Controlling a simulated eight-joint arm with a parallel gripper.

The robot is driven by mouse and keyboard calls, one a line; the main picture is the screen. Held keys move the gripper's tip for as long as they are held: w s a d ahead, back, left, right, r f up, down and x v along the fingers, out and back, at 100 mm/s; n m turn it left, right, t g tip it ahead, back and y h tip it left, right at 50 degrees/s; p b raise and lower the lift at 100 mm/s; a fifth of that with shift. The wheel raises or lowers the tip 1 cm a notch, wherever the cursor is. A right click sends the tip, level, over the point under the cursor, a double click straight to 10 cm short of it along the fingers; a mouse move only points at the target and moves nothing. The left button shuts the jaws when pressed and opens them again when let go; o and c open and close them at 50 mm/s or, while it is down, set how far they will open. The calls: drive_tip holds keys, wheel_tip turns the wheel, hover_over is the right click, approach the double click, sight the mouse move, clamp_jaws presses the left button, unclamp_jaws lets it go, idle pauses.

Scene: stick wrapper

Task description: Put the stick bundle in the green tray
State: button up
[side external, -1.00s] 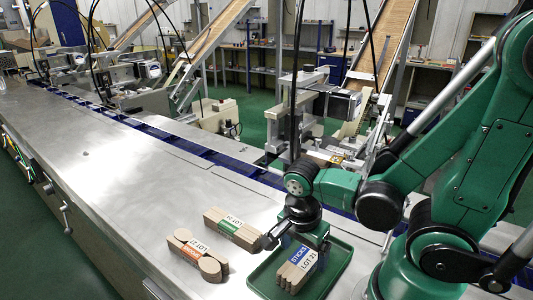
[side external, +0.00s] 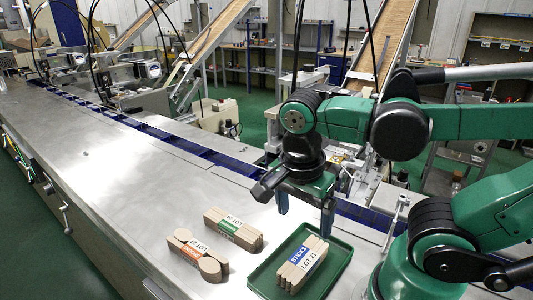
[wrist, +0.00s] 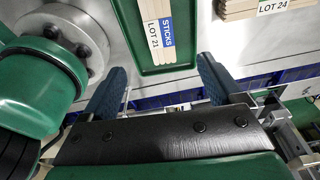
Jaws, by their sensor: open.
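The stick bundle (side external: 303,264), light wooden sticks with a blue and white "STICKS LOT 21" label, lies inside the green tray (side external: 338,277). My gripper (side external: 304,222) is above and behind the tray, open and empty, clear of the bundle. In the wrist view, my gripper (wrist: 162,85) has its two blue fingers spread wide with nothing between them. The bundle (wrist: 152,22) shows in that view beyond the fingertips, lying in the green tray (wrist: 180,69).
Two other wooden bundles lie left of the tray on the steel table (side external: 130,190): one with a green "LOT 24" label (side external: 233,229) and one of rounded sticks with an orange label (side external: 197,254). A blue channel (side external: 190,152) runs along the table's far edge.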

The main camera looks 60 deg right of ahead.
drive_tip(key=w+n+t+y, duration=0.1)
drive_tip(key=w+n+t, duration=0.6)
drive_tip(key=n, duration=1.2)
drive_tip(key=shift+w+r+y, duration=0.4)
drive_tip(key=shift+w, duration=0.45)
